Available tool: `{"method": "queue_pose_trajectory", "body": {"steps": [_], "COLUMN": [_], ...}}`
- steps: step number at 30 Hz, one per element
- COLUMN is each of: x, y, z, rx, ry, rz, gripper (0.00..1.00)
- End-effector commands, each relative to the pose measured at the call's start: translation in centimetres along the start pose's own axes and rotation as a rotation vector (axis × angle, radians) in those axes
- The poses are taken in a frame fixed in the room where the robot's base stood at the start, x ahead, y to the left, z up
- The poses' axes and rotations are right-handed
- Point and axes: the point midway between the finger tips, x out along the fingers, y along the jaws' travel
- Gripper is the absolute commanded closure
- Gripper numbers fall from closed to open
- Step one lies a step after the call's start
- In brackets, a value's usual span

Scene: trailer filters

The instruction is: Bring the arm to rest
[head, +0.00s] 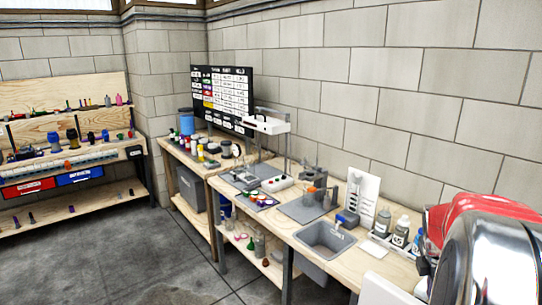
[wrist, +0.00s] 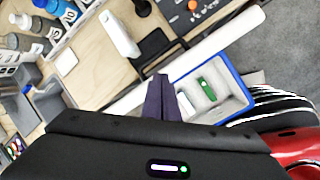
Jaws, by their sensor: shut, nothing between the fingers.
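My gripper (wrist: 163,84) shows in the wrist view, with its dark purple fingers together and nothing between them. It hangs over or near the front edge of a wooden bench, beside a blue-rimmed tray (wrist: 243,88). I cannot tell its height above them. In the head view the gripper does not show. A large part of my own red and chrome body fills the lower right there.
The wooden bench (head: 345,257) along the block wall holds a grey sink (head: 325,240), bottles (head: 400,232) and tools. A shelf unit (head: 75,215) stands at the left. The grey floor (head: 110,255) between them is largely clear.

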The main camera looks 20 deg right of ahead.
Motion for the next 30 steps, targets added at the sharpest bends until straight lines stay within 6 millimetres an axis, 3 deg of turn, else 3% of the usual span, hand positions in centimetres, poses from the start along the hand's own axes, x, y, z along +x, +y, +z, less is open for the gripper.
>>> {"method": "queue_pose_trajectory", "body": {"steps": [14,23,30], "x": [-2.6,-5.7,-8.9], "y": [-2.8,-4.7,-7.0], "z": [-6.0,-11.8,-17.5], "rx": [0.646,1.003,1.251], "ry": [0.06,0.113,0.178], "rz": [-0.035,-0.053,-0.074], "gripper": [1.0,1.0,1.0]}}
